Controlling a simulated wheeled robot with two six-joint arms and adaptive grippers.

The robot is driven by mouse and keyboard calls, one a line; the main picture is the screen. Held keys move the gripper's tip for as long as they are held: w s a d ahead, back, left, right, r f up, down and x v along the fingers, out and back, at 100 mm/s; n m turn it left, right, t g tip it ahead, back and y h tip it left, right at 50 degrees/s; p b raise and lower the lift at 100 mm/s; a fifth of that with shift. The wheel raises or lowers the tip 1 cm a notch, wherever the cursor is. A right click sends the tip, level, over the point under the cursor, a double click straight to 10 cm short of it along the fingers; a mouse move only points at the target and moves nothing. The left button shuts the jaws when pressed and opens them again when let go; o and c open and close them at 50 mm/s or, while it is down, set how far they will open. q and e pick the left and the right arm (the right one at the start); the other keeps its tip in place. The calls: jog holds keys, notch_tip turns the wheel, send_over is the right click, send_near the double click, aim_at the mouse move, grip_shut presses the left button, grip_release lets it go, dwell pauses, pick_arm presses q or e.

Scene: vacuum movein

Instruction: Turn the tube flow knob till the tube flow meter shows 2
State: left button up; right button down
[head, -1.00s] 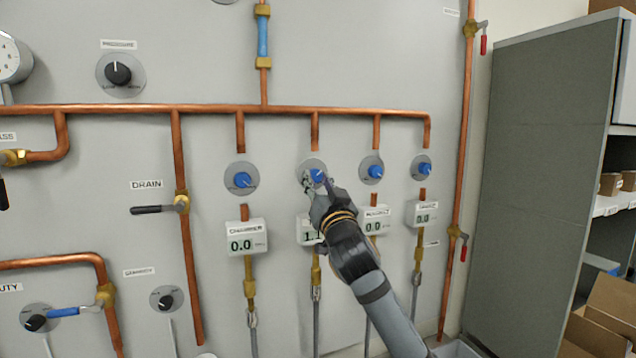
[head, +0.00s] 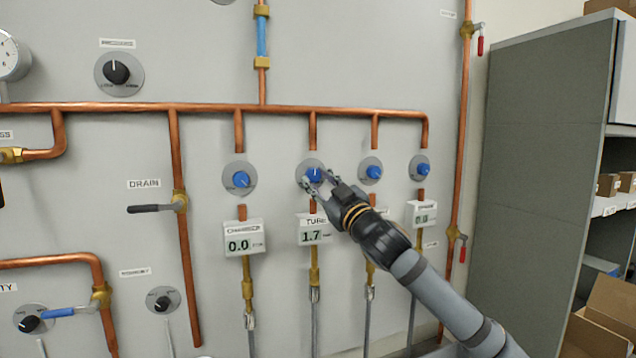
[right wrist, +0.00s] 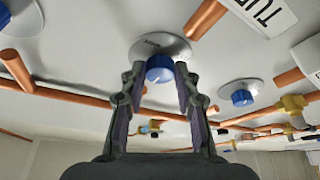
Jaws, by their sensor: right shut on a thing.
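The blue tube flow knob (head: 314,174) sits on a round grey plate in the head view, second from the left in a row of blue knobs. It also shows in the right wrist view (right wrist: 160,68), between the fingers. My right gripper (head: 309,184) reaches in from the lower right and is shut on this knob, a finger on each side. The tube flow meter (head: 311,237) below it reads 1.7, with its label partly hidden by the gripper. My left gripper is not in view.
The chamber meter (head: 244,238) at left reads 0.0 under its own blue knob (head: 240,180). Two more blue knobs (head: 373,171) stand close on the right. Copper pipes (head: 220,107) run across the panel. A grey cabinet (head: 545,180) stands at the right.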

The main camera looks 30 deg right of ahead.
jog(key=n+y, duration=0.1)
jog(key=n, duration=0.1)
jog(key=n+g+y+p, duration=0.1)
jog(key=n, duration=0.2)
jog(key=shift+d+r+n+y, duration=0.2)
jog(key=shift+n+y, duration=0.1)
jog(key=shift+n+g+y+p, duration=0.5)
jog(key=shift+n+g, duration=0.1)
jog(key=shift+n, duration=1)
jog(key=c, duration=1)
grip_release()
